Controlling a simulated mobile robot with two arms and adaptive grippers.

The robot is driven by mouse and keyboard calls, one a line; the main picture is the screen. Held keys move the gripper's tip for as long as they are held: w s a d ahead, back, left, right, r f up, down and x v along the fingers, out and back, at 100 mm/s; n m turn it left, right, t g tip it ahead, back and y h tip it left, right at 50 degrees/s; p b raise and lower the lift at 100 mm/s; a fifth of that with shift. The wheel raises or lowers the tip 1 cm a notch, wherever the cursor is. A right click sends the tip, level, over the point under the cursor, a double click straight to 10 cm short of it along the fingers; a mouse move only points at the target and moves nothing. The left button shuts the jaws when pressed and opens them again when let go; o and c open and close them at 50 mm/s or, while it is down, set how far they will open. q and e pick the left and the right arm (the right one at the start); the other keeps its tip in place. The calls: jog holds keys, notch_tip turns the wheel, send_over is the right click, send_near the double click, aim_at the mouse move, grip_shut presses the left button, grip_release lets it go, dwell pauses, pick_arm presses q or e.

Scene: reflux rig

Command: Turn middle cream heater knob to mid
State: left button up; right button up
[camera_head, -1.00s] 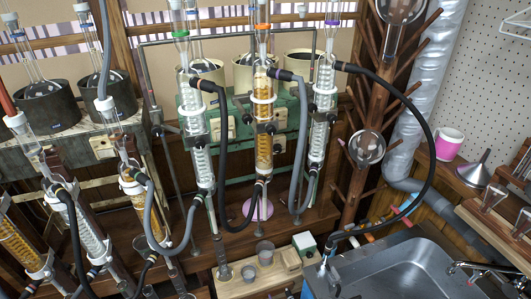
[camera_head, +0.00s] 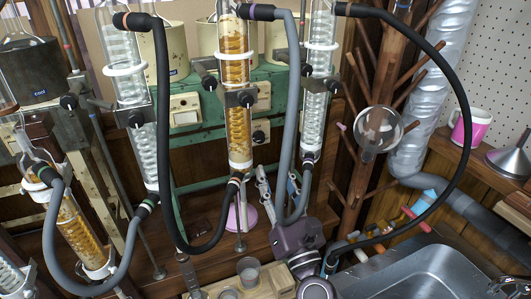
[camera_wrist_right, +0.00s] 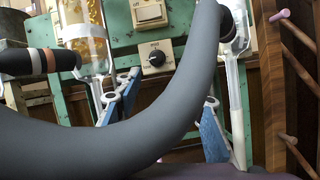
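A black round knob on a cream plate (camera_head: 260,131) sits on the front of the green heater unit (camera_head: 208,138). The knob (camera_wrist_right: 156,58) shows clearly in the right wrist view, below a cream switch plate (camera_wrist_right: 149,14). Its exact setting is too small to read. The middle cream heater (camera_head: 204,40) stands behind the amber-filled condenser (camera_head: 238,135). My right gripper (camera_head: 279,184) is below and in front of the knob, apart from it. Its blue-padded fingers (camera_wrist_right: 168,110) are spread and empty, partly hidden by a grey hose. My left gripper is not in view.
The grey hose (camera_wrist_right: 165,125) crosses close in front of the right wrist camera. A black hose (camera_head: 166,150) and clear condenser (camera_head: 314,90) hang beside the gripper's approach.

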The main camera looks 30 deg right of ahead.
aim_at(261, 140)
jog(key=p+x, duration=0.1)
jog(key=x, duration=0.2)
jog(key=r+p+x, duration=0.1)
jog(key=x, duration=0.3)
jog(key=shift+s+a+p, duration=0.15)
jog(key=shift+a+p, duration=0.05)
jog(key=shift+p, duration=0.15)
jog(key=shift+w+r, duration=0.1)
jog(key=shift+w, duration=0.3)
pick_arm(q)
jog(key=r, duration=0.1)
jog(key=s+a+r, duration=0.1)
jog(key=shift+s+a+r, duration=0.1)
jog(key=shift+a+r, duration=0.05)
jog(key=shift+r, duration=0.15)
pick_arm(e)
grip_shut()
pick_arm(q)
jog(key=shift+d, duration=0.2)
